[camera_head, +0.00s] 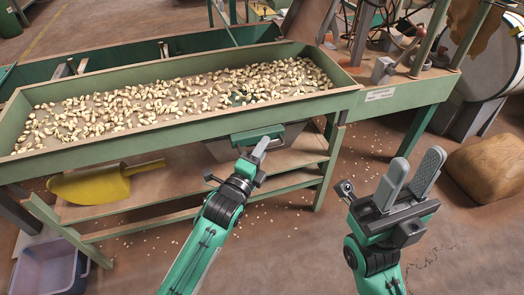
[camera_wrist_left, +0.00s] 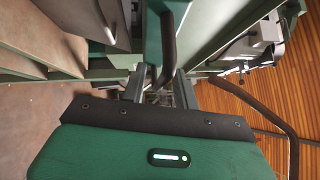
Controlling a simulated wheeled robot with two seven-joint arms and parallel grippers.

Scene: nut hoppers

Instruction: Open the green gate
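The green gate (camera_head: 257,135) is a flat green piece low on the front wall of the nut hopper (camera_head: 180,118), above a grey metal chute. My left gripper (camera_head: 262,147) is right in front of it. In the left wrist view, a dark bar (camera_wrist_left: 168,48) runs down from a green part toward the space between my left fingers (camera_wrist_left: 160,88). The fingers stand apart, with gaps beside the bar; contact is unclear. My right gripper (camera_head: 418,165) is empty, fingers apart, pointing up at the right, away from the hopper.
Many nuts (camera_head: 160,102) lie in the hopper. A yellow scoop (camera_head: 95,186) rests on the shelf below. A bluish crate (camera_head: 48,268) is on the floor at lower left. A brown sack (camera_head: 490,168) lies at right. Floor between is mostly clear apart from scattered nuts.

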